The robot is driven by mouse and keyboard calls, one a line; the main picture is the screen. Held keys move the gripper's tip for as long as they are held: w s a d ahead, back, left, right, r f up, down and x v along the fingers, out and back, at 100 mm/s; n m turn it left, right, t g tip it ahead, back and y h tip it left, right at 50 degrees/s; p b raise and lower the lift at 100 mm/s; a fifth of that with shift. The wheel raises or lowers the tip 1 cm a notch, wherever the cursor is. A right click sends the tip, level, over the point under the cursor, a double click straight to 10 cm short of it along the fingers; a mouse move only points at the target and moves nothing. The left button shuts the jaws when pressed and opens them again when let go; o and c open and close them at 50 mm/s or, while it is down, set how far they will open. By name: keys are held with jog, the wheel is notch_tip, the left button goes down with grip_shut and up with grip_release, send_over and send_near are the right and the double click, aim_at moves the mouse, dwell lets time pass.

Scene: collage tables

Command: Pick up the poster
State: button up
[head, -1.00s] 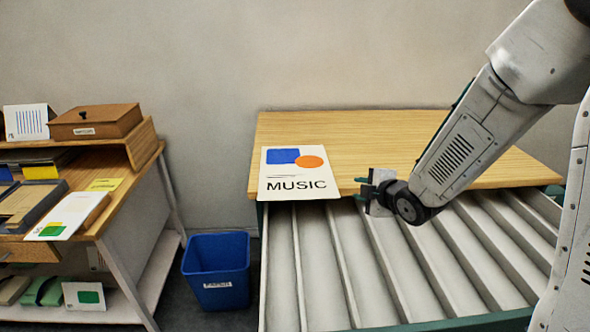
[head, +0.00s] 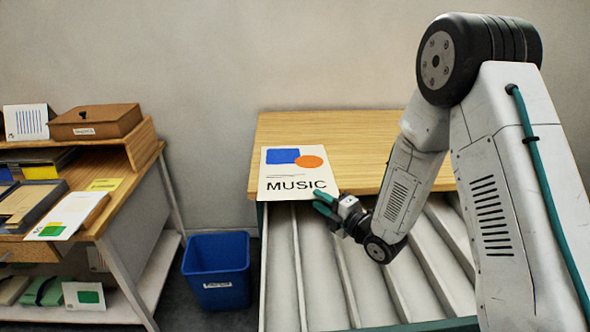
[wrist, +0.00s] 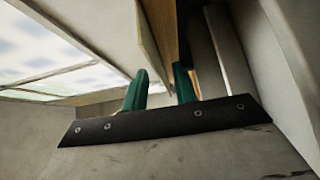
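The poster (head: 297,184) is a cream sheet with a blue shape, an orange oval and the word MUSIC. It lies flat at the left front of the wooden tabletop (head: 375,150), its front edge sticking out slightly past the table's edge. My gripper (head: 320,203) is open at the poster's front right corner, its teal fingers pointing left. In the wrist view, a gap shows between the two fingers (wrist: 159,78). A thin pale sheet (wrist: 151,42), apparently the poster, lies ahead of that gap beside the wood edge. I cannot tell whether they touch.
Grey slats (head: 325,270) lie in front of and below the tabletop. A blue bin (head: 217,271) stands on the floor to the left. Further left is a desk with a brown box (head: 95,121), papers and trays. The tabletop's right part is bare where visible.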

jog(key=shift+x, duration=1.45)
grip_shut()
jog(key=shift+r, duration=0.15)
